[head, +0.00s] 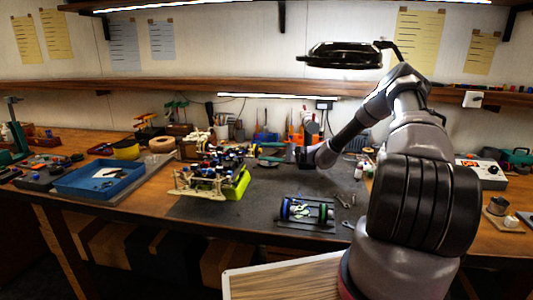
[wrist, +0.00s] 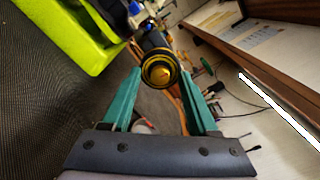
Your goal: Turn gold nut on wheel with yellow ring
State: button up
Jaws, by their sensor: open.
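The wheel with the yellow ring (wrist: 148,60) shows in the wrist view, a dark wheel facing me with a round gold nut (wrist: 160,72) at its centre. My gripper (wrist: 161,80) is open. Its two teal fingers point toward the wheel, one on each side in the picture, and the wheel appears between their tips; I cannot tell the gap in depth. In the head view the car (head: 212,170) sits on a yellow-green stand (head: 238,187), and my gripper (head: 303,156) is to its right. The yellow-ringed wheel is too small to tell there.
A dark mat (head: 262,205) covers the bench middle. Loose wheels with blue and green rings (head: 287,209) lie on a rack at its front. A blue tray (head: 100,180) is at the left. Tools and bottles line the back. The stand (wrist: 75,35) is close at the wrist view's upper left.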

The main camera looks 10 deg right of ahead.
grip_shut()
jog(key=shift+n, duration=1.5)
grip_release()
jog(key=v, duration=1)
jog(key=shift+s+d, duration=0.15)
jog(key=shift+d, duration=0.2)
